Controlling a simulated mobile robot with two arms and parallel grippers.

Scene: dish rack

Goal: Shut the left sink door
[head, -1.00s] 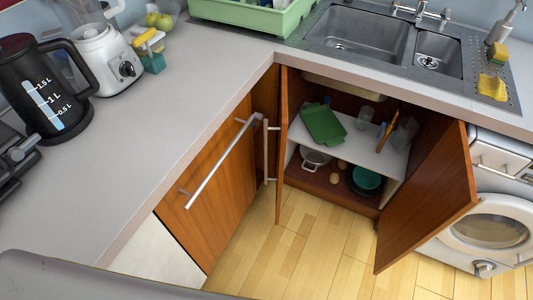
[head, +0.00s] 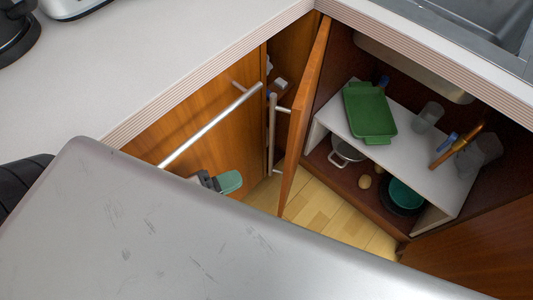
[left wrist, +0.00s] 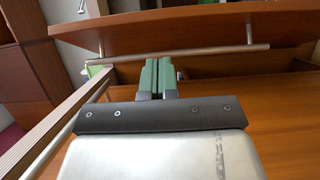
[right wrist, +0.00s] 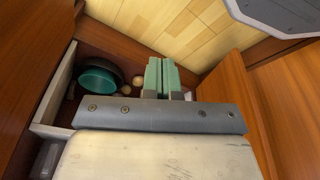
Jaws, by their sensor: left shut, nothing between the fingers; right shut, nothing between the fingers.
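The left sink door (head: 307,110) stands open in the head view, seen nearly edge-on, with its bar handle (head: 272,133) on the left side. My left gripper (head: 226,182) is low to the left of the door, apart from it, beside the neighbouring cabinet front. In the left wrist view its green fingers (left wrist: 158,78) are shut and empty, below a brown panel with a bar handle (left wrist: 200,52) that appears to be this door. My right gripper is hidden in the head view; in the right wrist view it (right wrist: 161,76) is shut and empty, near the cabinet interior.
The sink cabinet holds a white shelf (head: 345,108) with a green tray (head: 369,112), and a teal bowl (head: 406,194) below. The right sink door (head: 470,245) is open. A cabinet with a long bar handle (head: 212,126) is at left. Floor (head: 330,215) is bare.

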